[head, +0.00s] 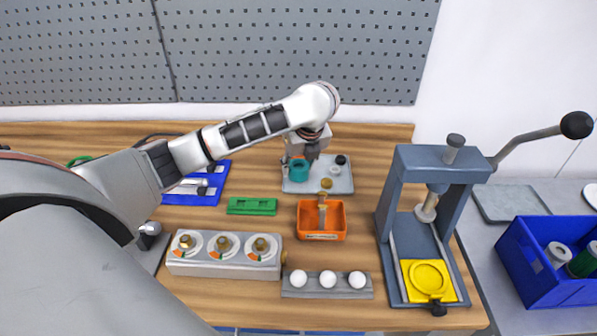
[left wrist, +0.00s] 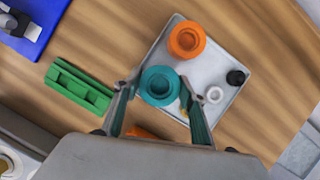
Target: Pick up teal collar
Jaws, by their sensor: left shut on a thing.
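The teal collar (head: 299,169) is at the left part of a light grey tray (head: 345,187) at the back of the table. In the left wrist view the teal collar (left wrist: 158,86) sits between the two fingers of my left gripper (left wrist: 160,82), which is shut on it. In the head view my left gripper (head: 310,148) comes down over the tray from above. I cannot tell whether the collar still touches the tray. My right gripper is not in view.
The tray also bears an orange collar (left wrist: 187,39), a white ring (left wrist: 214,94) and a black piece (left wrist: 236,77). A green block (head: 252,206) and an orange bin (head: 321,234) stand in front. A grey press (head: 388,190) stands at the right, a blue crate (head: 527,271) beyond it.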

